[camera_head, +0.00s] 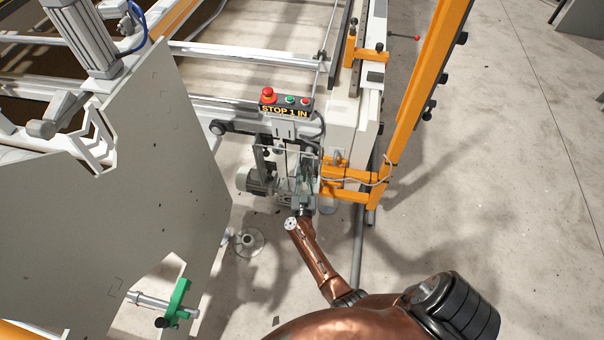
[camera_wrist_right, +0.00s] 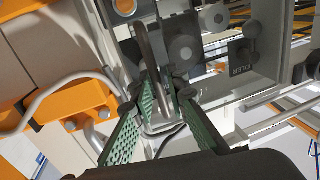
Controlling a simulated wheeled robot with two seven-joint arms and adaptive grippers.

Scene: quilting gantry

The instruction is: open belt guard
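My right gripper (camera_head: 303,192) is at the small machine unit below the button box, partly hidden by its own wrist. In the right wrist view, its green-padded fingers (camera_wrist_right: 161,98) lie on both sides of a grey bar handle (camera_wrist_right: 146,48) and look closed on it. The handle stands in front of a grey see-through panel (camera_wrist_right: 222,92), which seems to be the belt guard. Dark round wheels (camera_wrist_right: 185,50) show behind it. The guard's edges are hard to make out in the head view. My left gripper is not in view.
A button box (camera_head: 287,103) sits above the unit. An orange post (camera_head: 425,90) and orange brackets (camera_head: 345,190) with a loose cable stand close on the right. A large grey plate (camera_head: 110,190) fills the left. Bare floor (camera_head: 510,170) lies at right.

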